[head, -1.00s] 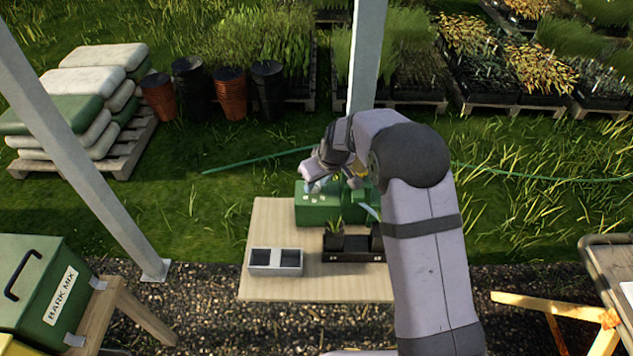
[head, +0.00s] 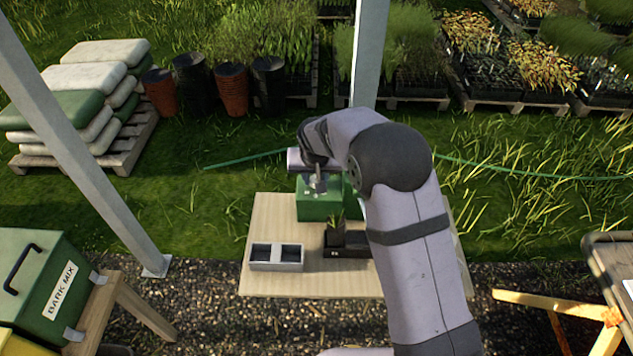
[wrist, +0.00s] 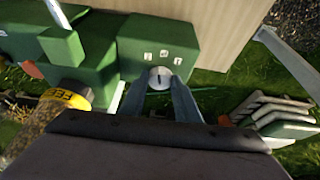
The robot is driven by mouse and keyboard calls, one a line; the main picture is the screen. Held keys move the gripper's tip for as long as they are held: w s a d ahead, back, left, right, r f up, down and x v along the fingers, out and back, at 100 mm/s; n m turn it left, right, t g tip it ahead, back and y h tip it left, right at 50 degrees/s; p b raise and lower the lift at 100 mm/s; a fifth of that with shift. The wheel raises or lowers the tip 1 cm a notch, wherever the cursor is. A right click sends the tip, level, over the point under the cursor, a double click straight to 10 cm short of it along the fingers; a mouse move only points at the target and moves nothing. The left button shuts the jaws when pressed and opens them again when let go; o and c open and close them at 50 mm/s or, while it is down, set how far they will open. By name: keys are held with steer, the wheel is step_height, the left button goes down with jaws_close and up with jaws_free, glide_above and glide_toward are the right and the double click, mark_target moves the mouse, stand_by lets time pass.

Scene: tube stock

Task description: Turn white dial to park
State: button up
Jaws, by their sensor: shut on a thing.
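The white dial (wrist: 159,74) sits on the green box (wrist: 160,35), which has several small white labels, too small to read, beside the dial. A short dark mark shows on the dial's face. My gripper (wrist: 157,84) has its two fingers on either side of the dial and is shut on it. The dial itself is hidden there by my gripper.
A wooden table (head: 262,216) carries the box, a grey two-cell tray (head: 276,266) and a dark planter (head: 345,251) with a seedling. A yellow-labelled bottle (wrist: 70,97) is at left in the wrist view, near more green housing (wrist: 75,50).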

steer(key=shift+a+f+m+h+b, duration=0.1)
steer(key=shift+m+h+b, duration=0.3)
steer(key=shift+m+b, duration=0.8)
steer(key=o, duration=1)
steer(key=shift+o, duration=0.2)
steer(key=b+v, duration=0.2)
steer(key=v, duration=0.5)
steer(key=shift+r, duration=0.3)
